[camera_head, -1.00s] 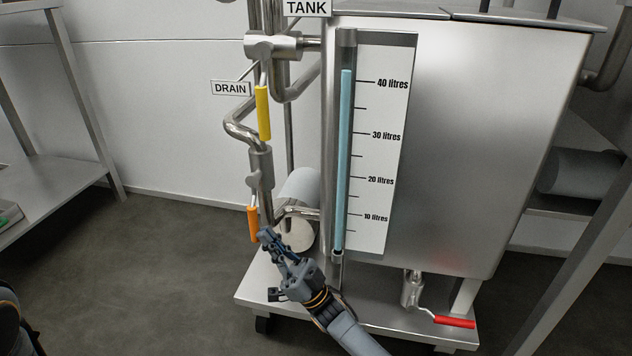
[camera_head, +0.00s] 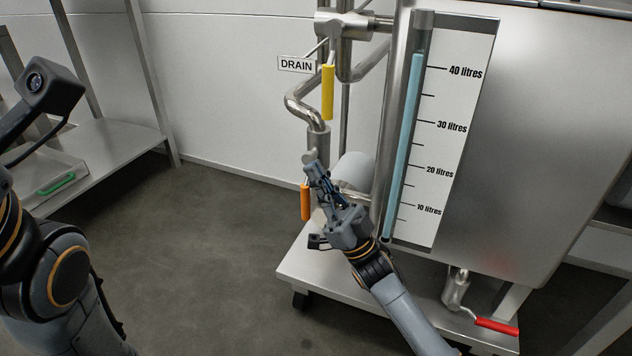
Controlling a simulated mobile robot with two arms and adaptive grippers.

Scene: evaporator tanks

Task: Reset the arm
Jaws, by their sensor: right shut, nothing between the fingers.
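My right gripper (camera_head: 312,168) is shut and empty. It is in front of the drain pipe, a little above and right of the orange valve handle (camera_head: 305,202), which hangs straight down. I cannot tell whether the gripper touches the pipe. My left arm (camera_head: 55,270) comes in at the left edge, with a dark camera-like part (camera_head: 50,88) raised at its upper end. The fingers of my left gripper do not show.
The steel tank (camera_head: 540,140) has a gauge (camera_head: 402,150) filled above 40 litres. A yellow handle (camera_head: 327,92) hangs beside the DRAIN sign (camera_head: 296,64). A red handle (camera_head: 497,326) sits low right. A steel shelf (camera_head: 110,145) stands left. Open floor (camera_head: 200,240) lies between.

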